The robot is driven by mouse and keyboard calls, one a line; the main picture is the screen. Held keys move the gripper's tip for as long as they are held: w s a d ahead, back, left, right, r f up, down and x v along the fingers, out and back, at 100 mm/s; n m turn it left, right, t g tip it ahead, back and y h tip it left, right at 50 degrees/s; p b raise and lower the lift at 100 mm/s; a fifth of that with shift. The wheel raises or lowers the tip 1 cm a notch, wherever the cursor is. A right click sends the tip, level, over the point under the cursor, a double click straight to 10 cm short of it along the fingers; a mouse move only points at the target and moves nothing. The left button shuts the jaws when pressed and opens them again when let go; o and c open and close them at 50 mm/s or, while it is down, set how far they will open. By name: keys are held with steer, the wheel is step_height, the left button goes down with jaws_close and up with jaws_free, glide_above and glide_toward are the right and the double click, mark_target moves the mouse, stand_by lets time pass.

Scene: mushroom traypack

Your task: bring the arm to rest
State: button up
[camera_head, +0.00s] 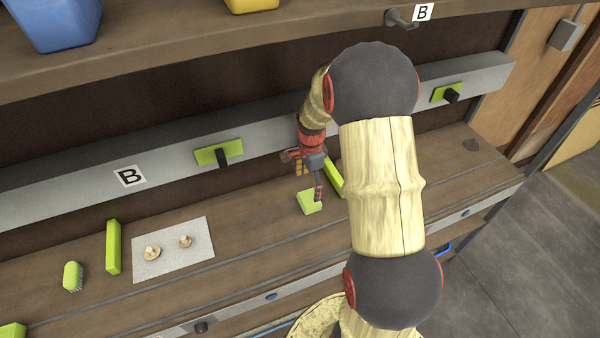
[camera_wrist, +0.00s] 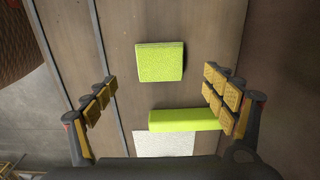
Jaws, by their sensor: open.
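My arm reaches out over the wooden bench (camera_head: 60,258). My gripper (camera_head: 309,180) points down above a light green block (camera_head: 309,203) on the bench top. In the wrist view, my gripper (camera_wrist: 158,88) is open with its yellow-padded fingers wide apart and nothing between them.
A green bar (camera_head: 334,177) lies beside the block, partly behind my arm. A grey mat (camera_head: 190,229) with two mushrooms lies to the left, near a green brush (camera_head: 73,276). A shelf (camera_head: 215,38) overhangs the bench, above a grey rail (camera_head: 75,194).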

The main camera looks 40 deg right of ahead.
steer(key=shift+n, duration=0.3)
steer(key=shift+n, duration=0.4)
steer(key=s+n, duration=0.1)
steer(key=s+a+n, duration=0.1)
steer(key=s+f+n, duration=0.1)
steer(key=shift+a+g, duration=0.25)
steer(key=shift+g, duration=0.05)
steer(key=s+a+r+n+t+b, duration=0.1)
steer(key=s+a+r+n+t, duration=0.2)
steer(key=s+a+r+n, duration=0.5)
steer(key=s+a+r+n+t+b, duration=0.2)
steer(key=s+a+r+n, duration=0.6)
steer(key=a+r, duration=0.6)
step_height(320, 180, up, 3)
steer(key=shift+f+n+t, duration=0.15)
steer(key=shift+n+t, duration=0.15)
steer(key=shift+t, duration=0.3)
steer(key=shift+c, duration=0.5)
steer(key=shift+s, duration=0.1)
steer(key=shift+c, duration=0.7)
